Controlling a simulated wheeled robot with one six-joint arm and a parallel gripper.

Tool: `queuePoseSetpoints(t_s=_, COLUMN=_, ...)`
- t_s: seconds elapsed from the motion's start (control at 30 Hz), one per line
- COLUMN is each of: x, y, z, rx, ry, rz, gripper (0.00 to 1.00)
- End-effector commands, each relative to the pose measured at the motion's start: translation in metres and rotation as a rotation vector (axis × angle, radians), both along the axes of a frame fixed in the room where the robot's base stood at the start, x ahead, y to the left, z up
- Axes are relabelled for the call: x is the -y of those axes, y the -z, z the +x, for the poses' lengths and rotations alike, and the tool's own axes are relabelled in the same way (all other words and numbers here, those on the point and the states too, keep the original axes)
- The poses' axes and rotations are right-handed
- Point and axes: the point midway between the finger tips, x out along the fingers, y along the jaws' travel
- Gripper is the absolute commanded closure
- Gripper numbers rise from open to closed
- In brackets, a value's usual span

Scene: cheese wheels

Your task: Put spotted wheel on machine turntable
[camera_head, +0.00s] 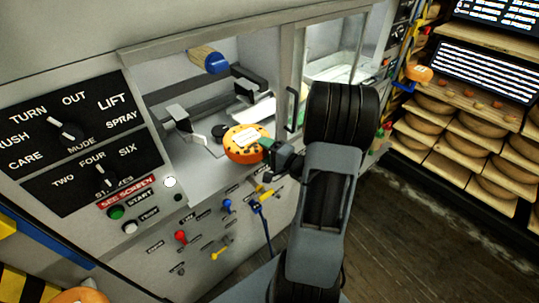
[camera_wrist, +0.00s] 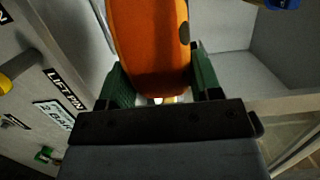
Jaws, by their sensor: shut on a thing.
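The spotted wheel (camera_head: 243,144) is orange with dark spots and a pale label on its top face. My gripper (camera_head: 268,153) is shut on its near edge and holds it at the opening of the machine. In the wrist view the orange wheel (camera_wrist: 152,45) stands between the two green fingers of my gripper (camera_wrist: 160,88). The machine (camera_head: 190,55) is a grey cabinet with an open bay. A small dark round part (camera_head: 219,132) shows in the bay just left of the wheel. I cannot tell whether it is the turntable, as the wheel hides part of the bay floor.
A brush with a blue end (camera_head: 216,62) hangs at the top of the bay. Grey clamp-like parts (camera_head: 180,118) stand at the bay's left. A control panel (camera_head: 75,130) is at the left. Shelves of cheese wheels (camera_head: 470,150) stand at the right.

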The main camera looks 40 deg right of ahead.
Motion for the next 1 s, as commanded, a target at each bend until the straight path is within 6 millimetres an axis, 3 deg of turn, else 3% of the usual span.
queuePoseSetpoints(t_s=1.0, x=-0.010, y=-0.002, z=0.091, rx=0.010, ry=-0.001, rz=-0.001, gripper=0.98)
